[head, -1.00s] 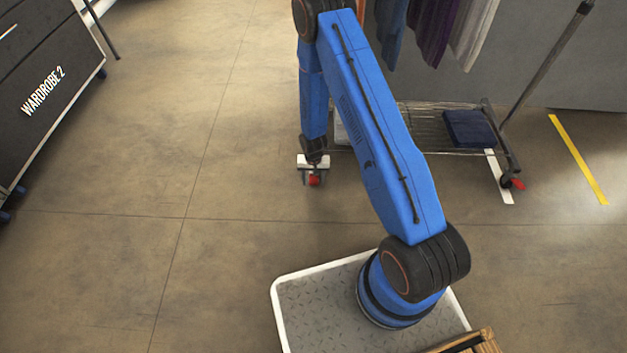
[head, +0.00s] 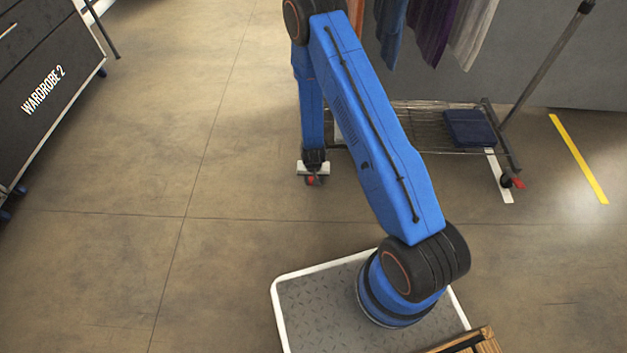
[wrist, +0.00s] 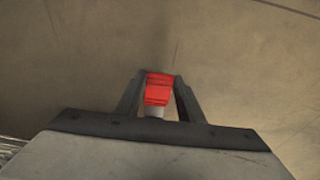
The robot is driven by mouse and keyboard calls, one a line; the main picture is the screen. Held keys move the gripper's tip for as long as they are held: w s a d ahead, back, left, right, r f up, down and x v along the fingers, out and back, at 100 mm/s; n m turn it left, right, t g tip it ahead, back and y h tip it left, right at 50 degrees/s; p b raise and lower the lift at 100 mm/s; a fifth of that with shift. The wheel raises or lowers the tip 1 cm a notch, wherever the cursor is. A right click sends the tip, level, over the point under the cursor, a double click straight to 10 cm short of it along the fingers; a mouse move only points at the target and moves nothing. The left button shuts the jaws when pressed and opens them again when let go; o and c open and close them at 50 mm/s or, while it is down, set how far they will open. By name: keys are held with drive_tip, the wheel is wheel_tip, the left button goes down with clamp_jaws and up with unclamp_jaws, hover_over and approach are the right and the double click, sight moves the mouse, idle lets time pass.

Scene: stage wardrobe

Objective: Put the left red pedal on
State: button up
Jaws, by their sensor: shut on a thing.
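The left red pedal (wrist: 158,90) sits between the two dark fingers of my gripper (wrist: 159,80) in the wrist view. The fingers are shut on it, one on each side, with a pale part just below it.
A second red pedal (head: 518,183) is at the rack's right caster. Garments (head: 435,30) hang above. A dark wardrobe case (head: 50,90) stands at left. The floor between is clear.

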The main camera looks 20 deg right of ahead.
drive_tip(key=shift+s+a+f+t+h, duration=0.15)
drive_tip(key=shift+s+f+t+h, duration=0.05)
drive_tip(key=shift+t, duration=0.45)
drive_tip(key=shift+s+a+f+t+h, duration=0.1)
drive_tip(key=shift+s+f+t+h, duration=0.1)
drive_tip(key=shift+t, duration=0.45)
drive_tip(key=shift+f+t, duration=0.1)
drive_tip(key=shift+t, duration=0.4)
drive_tip(key=shift+h, duration=0.3)
drive_tip(key=o, duration=1.1)
drive_tip(key=shift+c, duration=0.2)
